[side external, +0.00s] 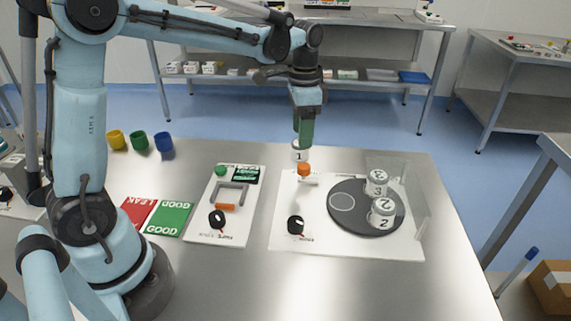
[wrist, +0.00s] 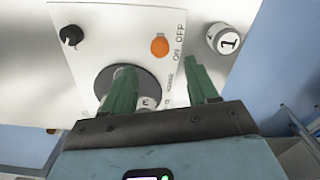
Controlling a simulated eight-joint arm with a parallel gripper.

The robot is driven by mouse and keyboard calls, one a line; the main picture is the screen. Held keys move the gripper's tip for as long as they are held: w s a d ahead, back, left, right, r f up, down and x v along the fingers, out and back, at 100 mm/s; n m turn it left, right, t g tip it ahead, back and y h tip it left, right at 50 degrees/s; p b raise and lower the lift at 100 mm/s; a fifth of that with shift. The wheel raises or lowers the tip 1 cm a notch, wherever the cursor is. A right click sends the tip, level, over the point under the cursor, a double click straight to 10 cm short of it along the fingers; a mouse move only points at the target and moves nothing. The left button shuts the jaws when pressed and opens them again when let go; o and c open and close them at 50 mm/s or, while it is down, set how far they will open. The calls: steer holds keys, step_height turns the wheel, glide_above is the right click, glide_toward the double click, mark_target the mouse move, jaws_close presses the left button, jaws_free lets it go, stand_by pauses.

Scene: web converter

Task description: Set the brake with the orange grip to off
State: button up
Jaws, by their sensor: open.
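The brake's orange grip (side external: 304,169) stands up near the far left edge of the right white panel (side external: 285,205). In the wrist view the orange grip (wrist: 159,46) is a round knob beside the printed ON and OFF, nearer to ON; its exact setting is hard to tell. My gripper (side external: 303,143) points down above the far left part of that panel, higher than the grip. Its green fingers (wrist: 160,70) are apart with nothing between them. The grip appears ahead of the gap between the fingertips, not touched.
A white roll marked 1 (wrist: 229,39) stands close beside the grip. The dark turntable (side external: 342,217) carries white rolls (side external: 382,212) beside a clear guard (side external: 417,195). A black knob (side external: 296,225) is at the panel's near left. A second panel (side external: 250,190) has an orange-marked handle (side external: 225,207).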

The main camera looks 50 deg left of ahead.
steer(key=shift+r, duration=1.8)
steer(key=s+d+f+n+t, duration=0.1)
steer(key=s+n+t, duration=0.2)
steer(key=s, duration=0.3)
steer(key=s+d+f+n+t, duration=0.1)
steer(key=s+d+n+t, duration=0.1)
steer(key=s, duration=0.5)
steer(key=shift+s+f+n+t, duration=0.3)
steer(key=shift+n+t, duration=0.2)
steer(key=shift+t, duration=0.6)
